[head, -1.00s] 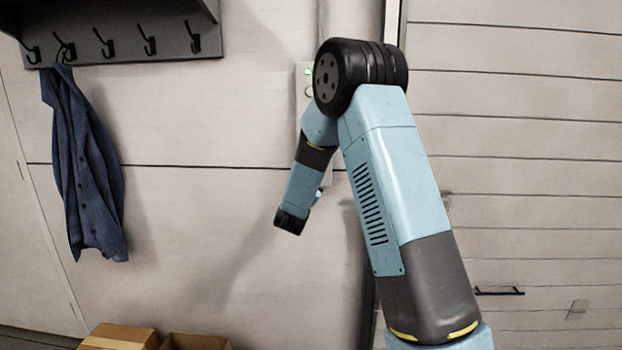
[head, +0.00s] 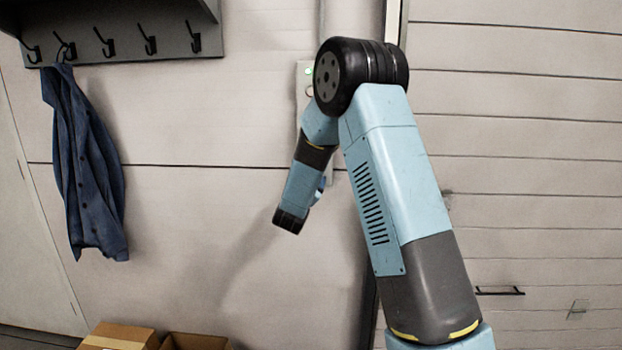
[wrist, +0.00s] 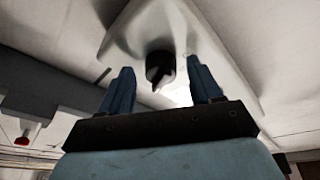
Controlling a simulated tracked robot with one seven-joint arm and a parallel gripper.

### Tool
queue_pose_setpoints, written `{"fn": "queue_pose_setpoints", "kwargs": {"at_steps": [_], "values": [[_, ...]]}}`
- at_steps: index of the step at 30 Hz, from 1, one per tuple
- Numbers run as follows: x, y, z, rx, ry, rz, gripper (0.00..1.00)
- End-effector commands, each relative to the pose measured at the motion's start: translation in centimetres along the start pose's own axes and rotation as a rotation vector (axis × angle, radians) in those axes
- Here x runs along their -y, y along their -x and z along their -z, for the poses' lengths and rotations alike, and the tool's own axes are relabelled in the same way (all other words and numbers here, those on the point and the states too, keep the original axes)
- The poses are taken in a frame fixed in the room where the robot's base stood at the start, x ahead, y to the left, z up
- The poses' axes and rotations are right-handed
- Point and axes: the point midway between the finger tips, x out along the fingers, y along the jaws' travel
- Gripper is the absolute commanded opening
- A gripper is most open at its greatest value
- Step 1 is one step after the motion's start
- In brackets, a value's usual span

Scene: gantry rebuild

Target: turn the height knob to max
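In the wrist view a dark round knob (wrist: 160,68) with a pale pointer mark sticks out from a light panel (wrist: 190,30). My gripper (wrist: 164,88) is open, with one blue finger on each side of the knob in the picture and a gap to each. I cannot tell how far the fingertips are from the panel. In the head view a narrow panel (head: 304,72) with a green light shows on the wall beside my arm. My arm hides most of it, and the knob and fingers are hidden there.
A dark coat rack (head: 125,35) with several hooks holds a blue jacket (head: 90,165) at the left. Cardboard boxes (head: 120,337) stand on the floor at lower left. A slatted door (head: 520,150) with a dark handle (head: 499,291) is at the right.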

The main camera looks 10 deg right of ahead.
Motion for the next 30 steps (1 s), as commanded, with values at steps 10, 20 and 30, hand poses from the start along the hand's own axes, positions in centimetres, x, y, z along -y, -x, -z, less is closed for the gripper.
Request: {"fn": "queue_pose_setpoints", "kwargs": {"at_steps": [10, 20, 30], "values": [[0.1, 0.6, 0.1, -0.002, -0.001, 0.001, 0.64], [0.1, 6.3, -0.1, 0.001, 0.000, 0.003, 0.64], [0.1, 12.1, -0.2, 0.000, 0.000, 0.002, 0.64]]}}
